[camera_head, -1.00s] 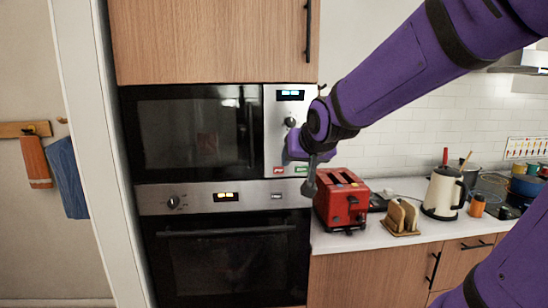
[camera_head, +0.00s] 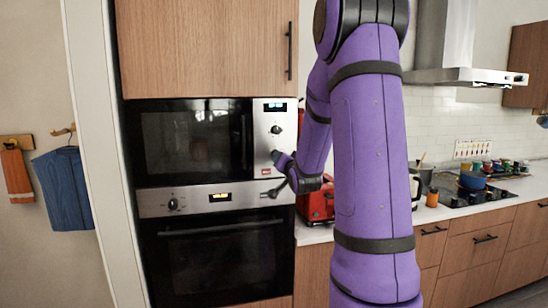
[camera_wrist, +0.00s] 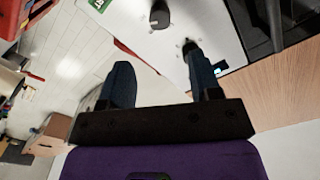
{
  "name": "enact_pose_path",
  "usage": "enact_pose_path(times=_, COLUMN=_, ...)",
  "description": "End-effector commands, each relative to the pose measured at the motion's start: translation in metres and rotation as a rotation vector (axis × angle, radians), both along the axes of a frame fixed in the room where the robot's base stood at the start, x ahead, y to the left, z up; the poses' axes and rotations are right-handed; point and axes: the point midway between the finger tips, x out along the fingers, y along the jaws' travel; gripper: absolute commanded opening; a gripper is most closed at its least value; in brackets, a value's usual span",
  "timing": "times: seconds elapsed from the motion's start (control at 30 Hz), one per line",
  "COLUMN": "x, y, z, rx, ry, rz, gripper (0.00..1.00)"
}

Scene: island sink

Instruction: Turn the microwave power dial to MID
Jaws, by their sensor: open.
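The microwave (camera_head: 190,140) is built into a tall cabinet, with a pale control panel (camera_head: 264,140) on its right side. An upper dark dial (camera_head: 277,129) sits under the lit display (camera_head: 275,107). In the wrist view the panel (camera_wrist: 185,15) shows one dial (camera_wrist: 159,15) and a second dark knob (camera_wrist: 188,45) nearer the display; I cannot read their markings. My gripper (camera_head: 272,191) is in front of the panel's lower edge, below the upper dial. In the wrist view my gripper (camera_wrist: 160,62) has its fingers apart, with nothing held between them.
An oven (camera_head: 215,255) with its own knob (camera_head: 173,204) is below the microwave. A red toaster (camera_head: 318,206) stands on the counter just right of my gripper, partly hidden by my arm. A stove top (camera_head: 480,190) is farther right.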

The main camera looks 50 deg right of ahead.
Motion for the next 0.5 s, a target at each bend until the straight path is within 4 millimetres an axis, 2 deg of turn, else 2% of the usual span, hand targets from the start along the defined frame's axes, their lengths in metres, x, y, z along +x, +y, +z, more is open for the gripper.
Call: enact_pose_path(times=0.5, x=0.071, y=-0.043, z=0.000, rx=0.000, ry=0.001, rz=0.000, gripper=0.58)
